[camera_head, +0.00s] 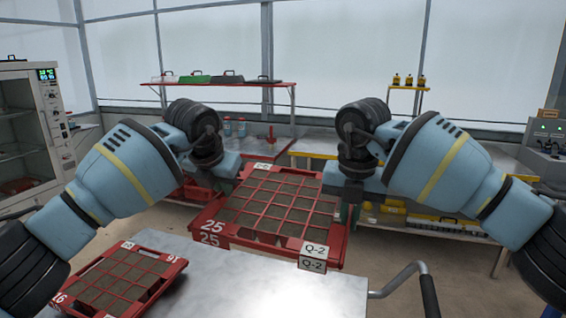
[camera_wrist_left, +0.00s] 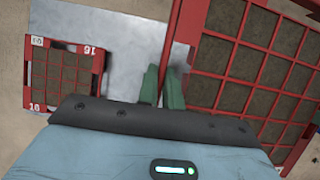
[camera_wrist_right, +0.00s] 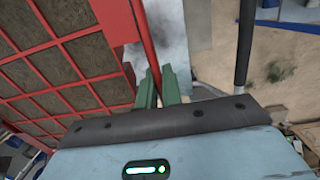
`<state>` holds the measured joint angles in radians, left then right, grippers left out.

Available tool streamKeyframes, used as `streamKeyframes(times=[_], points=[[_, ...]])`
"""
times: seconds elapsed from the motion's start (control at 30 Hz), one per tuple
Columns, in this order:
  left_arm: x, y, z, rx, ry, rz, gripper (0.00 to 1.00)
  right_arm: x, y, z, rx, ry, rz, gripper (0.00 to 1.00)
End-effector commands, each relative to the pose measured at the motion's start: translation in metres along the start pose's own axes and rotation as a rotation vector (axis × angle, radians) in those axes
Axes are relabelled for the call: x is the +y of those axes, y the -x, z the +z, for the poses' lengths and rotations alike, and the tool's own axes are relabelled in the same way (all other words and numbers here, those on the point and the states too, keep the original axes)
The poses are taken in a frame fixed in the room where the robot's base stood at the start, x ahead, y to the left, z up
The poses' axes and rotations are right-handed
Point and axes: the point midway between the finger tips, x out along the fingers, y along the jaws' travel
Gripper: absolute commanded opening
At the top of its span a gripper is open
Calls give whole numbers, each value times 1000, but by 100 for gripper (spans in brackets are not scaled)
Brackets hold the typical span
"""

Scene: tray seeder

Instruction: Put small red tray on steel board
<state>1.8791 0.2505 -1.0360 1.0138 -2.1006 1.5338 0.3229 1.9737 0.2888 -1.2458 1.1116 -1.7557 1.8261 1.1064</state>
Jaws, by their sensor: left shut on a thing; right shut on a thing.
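A red gridded tray marked 25 and Q-2 (camera_head: 262,238), with dark soil in its cells, is held between my two grippers. It appears raised and roughly level at the far edge of the steel surface (camera_head: 300,292). My left gripper (camera_head: 228,166) is shut on its left side wall, also seen in the left wrist view (camera_wrist_left: 163,82). My right gripper (camera_head: 351,188) is shut on its right side wall, also seen in the right wrist view (camera_wrist_right: 157,84). A smaller-looking red tray marked 16 (camera_head: 166,283) lies on the steel surface at left.
A curved handle (camera_head: 424,279) stands at the steel surface's right. Behind are a bench (camera_head: 318,147) and a red shelf (camera_head: 222,84) with several trays. A glass-door cabinet (camera_head: 36,125) stands left. The steel surface is clear right of the tray marked 16.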

Motion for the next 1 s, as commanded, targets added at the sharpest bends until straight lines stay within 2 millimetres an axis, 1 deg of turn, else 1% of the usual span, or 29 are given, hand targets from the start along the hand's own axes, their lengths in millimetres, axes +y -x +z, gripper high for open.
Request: streamKeyframes(times=[0.2,0.57,0.77,1.0], points=[[3,3,6,-3,1,3,0,0,5,5,-2,-2,-1,0],[3,6,6,-4,1,2,0,0,7,4,-2,-1,0,0],[0,17,2,-5,1,1,0,-2,16,-4,-2,0,3,0],[-5,38,-6,-6,1,2,0,-7,33,-20,-2,1,2,0]])
